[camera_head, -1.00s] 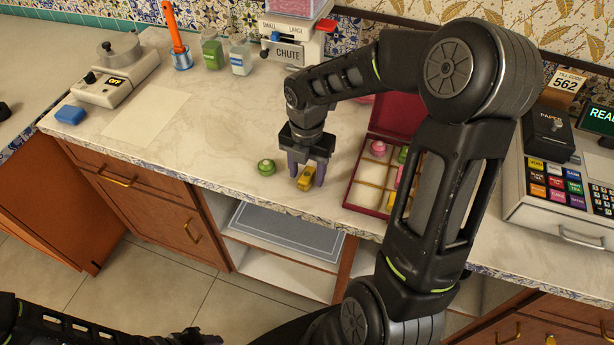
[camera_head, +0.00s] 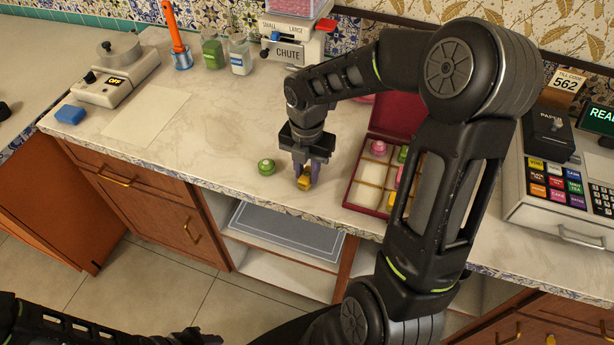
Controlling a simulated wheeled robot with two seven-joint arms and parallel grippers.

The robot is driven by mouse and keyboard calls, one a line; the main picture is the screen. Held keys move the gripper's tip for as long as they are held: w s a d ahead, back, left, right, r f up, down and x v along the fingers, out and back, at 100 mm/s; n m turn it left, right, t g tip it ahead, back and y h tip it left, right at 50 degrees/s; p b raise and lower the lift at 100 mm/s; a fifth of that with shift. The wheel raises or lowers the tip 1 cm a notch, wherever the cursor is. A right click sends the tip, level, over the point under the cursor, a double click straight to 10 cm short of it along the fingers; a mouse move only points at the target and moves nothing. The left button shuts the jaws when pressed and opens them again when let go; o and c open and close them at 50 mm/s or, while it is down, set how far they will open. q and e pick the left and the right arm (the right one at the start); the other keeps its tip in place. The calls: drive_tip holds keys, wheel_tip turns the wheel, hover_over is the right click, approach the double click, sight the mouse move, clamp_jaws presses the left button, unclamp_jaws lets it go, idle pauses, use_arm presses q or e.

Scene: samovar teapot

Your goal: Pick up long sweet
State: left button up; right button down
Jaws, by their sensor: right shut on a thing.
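A small long yellow sweet (camera_head: 304,183) is on the counter near its front edge, between the fingers of my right gripper (camera_head: 305,176). The gripper points down and its purple-grey fingers are shut on the sweet, at counter height; I cannot tell if there is a gap below it. A round green sweet (camera_head: 266,167) sits on the counter just left of the gripper. My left gripper (camera_head: 197,337) shows only in part at the bottom edge, dark and low in front of the cabinets; its jaws are not clear.
An open dark-red box (camera_head: 352,208) with compartments and several sweets stands right of the gripper, partly hidden by my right arm. A cash register (camera_head: 560,222) is far right. A scale (camera_head: 118,72), blue block (camera_head: 70,114) and paper sheet (camera_head: 146,115) lie left.

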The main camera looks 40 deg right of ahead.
sight(306, 174)
idle(0.3)
wheel_tip(306, 174, up, 10)
drive_tip(key=shift+b, duration=0.35)
idle(0.5)
drive_tip(key=shift+w+a, duration=0.1)
